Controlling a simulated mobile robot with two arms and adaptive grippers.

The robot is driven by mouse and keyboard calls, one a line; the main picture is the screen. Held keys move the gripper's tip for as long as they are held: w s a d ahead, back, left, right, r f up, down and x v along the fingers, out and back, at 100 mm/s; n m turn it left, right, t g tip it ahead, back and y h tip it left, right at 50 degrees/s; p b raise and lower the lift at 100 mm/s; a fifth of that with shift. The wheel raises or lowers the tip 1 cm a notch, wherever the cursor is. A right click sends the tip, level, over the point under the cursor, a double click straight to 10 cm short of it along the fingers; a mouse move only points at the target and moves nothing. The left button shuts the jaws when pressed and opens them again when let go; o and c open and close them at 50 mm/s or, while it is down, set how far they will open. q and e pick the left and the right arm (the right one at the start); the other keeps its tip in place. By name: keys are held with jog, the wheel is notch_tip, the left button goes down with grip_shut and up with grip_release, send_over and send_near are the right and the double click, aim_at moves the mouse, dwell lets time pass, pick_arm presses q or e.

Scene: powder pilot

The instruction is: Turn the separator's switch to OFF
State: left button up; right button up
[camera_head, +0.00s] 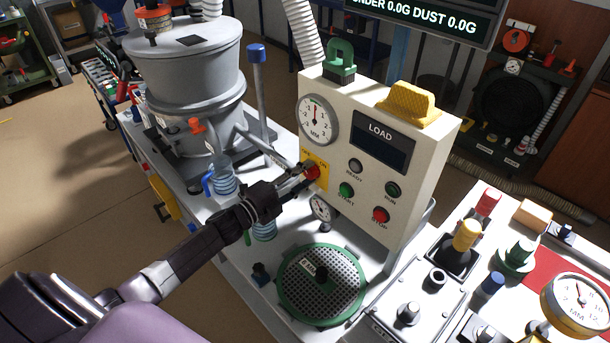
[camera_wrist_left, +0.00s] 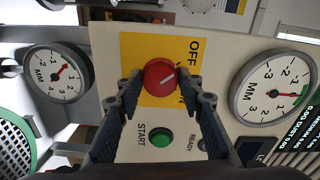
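The separator's switch is a red round knob (camera_head: 312,171) on a yellow plate on the front of the cream control box (camera_head: 345,112). My left gripper (camera_head: 302,180) reaches the knob from the left. In the wrist view its two fingers (camera_wrist_left: 163,84) are parted, one on each side of the knob. I cannot tell whether they touch it. My right gripper is not in view.
A green START button (camera_head: 346,190) and a red STOP button (camera_head: 380,215) lie close by on the panel. A small gauge (camera_head: 321,208) is below the knob and a larger dial (camera_head: 317,119) above. A green mesh sieve (camera_head: 290,296) lies on the bench below my arm.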

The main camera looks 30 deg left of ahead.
pick_arm(q)
jog(key=shift+o, duration=1.4)
jog(key=shift+s, duration=0.1)
jog(key=v, duration=1.2)
